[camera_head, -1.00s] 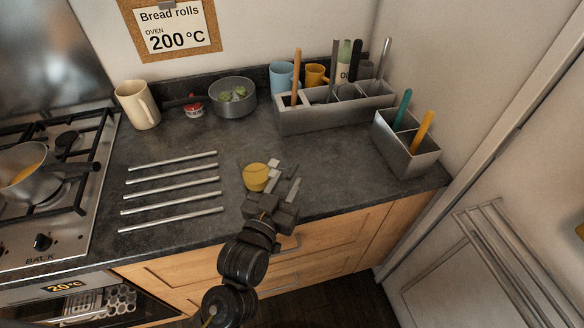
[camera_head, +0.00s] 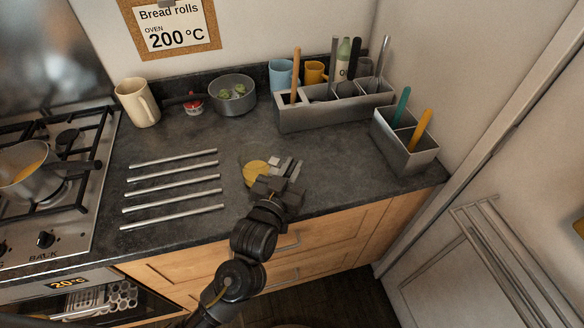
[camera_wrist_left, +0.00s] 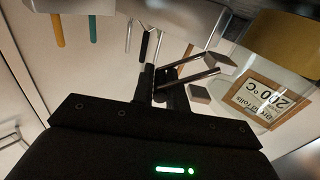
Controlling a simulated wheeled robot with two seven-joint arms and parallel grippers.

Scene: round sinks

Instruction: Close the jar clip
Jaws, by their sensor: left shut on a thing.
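My right gripper is out of view.
Several metal bars (camera_head: 172,190) lie left of the jar. A grey pot (camera_head: 233,102), a cream jug (camera_head: 137,103) and a utensil holder (camera_head: 335,112) stand behind. A smaller holder (camera_head: 408,150) is at the right. The counter (camera_head: 225,135) behind the jar is clear.

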